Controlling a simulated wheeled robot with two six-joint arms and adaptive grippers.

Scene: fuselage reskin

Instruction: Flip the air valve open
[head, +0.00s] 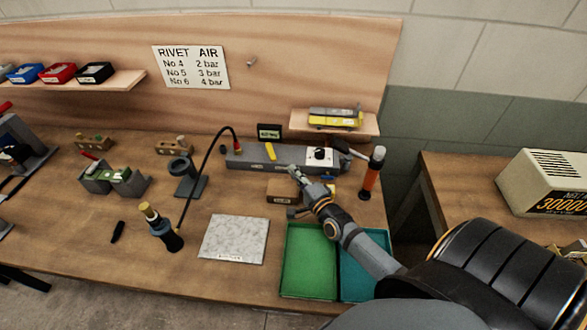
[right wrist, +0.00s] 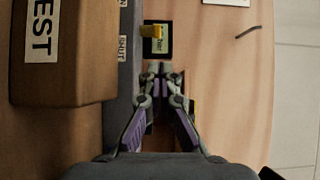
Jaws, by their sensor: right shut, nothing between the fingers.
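The air valve's yellow lever (head: 269,156) sits on the long grey manifold (head: 245,160) at the back of the bench. In the right wrist view the yellow lever (right wrist: 151,31) stands ahead of the fingertips, in front of a small dark display. A label reading SHUT shows on the manifold's face (right wrist: 124,75) there, with another label partly cut off. My right gripper (head: 294,171) is shut and empty, at the manifold's front edge, to the right of the lever. In the right wrist view its fingers (right wrist: 162,72) are apart from the lever. My left gripper is not in view.
A wooden block (head: 283,191) marked TEST (right wrist: 60,65) lies close to my right gripper. A dial panel (head: 320,156), an orange-and-black bottle (head: 372,173), green tray (head: 308,262) and teal tray (head: 358,282) stand nearby. A black hose (head: 193,168) arches left of the lever.

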